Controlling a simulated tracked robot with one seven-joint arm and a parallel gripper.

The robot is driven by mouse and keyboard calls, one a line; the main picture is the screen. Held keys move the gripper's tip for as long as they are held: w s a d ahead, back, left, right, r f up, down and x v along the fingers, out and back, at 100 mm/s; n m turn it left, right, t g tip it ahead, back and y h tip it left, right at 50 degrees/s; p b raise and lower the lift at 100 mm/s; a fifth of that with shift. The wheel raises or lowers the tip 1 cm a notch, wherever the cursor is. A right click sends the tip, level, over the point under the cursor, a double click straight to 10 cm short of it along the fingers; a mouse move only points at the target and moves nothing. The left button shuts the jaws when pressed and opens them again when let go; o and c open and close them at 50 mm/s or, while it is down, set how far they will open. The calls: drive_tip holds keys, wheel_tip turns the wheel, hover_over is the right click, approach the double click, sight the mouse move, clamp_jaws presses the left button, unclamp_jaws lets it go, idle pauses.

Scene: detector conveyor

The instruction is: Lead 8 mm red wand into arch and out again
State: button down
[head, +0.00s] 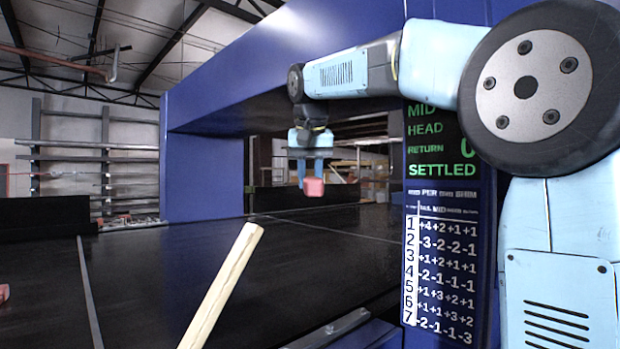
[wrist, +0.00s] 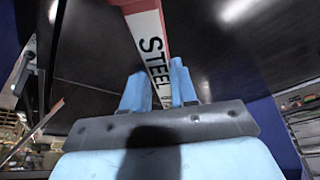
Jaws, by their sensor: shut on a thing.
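My gripper (head: 311,174) hangs from my arm in the arch opening, above the dark conveyor belt. It is shut on the red wand (head: 314,188), whose red end shows end-on at the fingertips. In the wrist view the wand (wrist: 143,30) runs up and away between the two blue fingers (wrist: 158,88), with a white label reading STEEL and a red part at the top. The blue arch (head: 205,160) spans the belt. Whether the wand is in line with the arch frame or beyond it, I cannot tell.
The display (head: 437,140) on the arch's right post shows MID, HEAD, RETURN, 0, SETTLED. Below it is a number table (head: 447,270). A pale wooden stick (head: 222,285) rises in front. The belt (head: 190,260) looks clear below the wand. A red item (head: 3,293) shows at the left edge.

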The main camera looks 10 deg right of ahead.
drive_tip(key=s+a, duration=1.1)
drive_tip(key=a, duration=0.5)
drive_tip(key=s+a, duration=1.1)
drive_tip(key=a, duration=0.5)
drive_tip(key=shift+a, duration=0.25)
idle(0.5)
drive_tip(key=shift+d, duration=0.15)
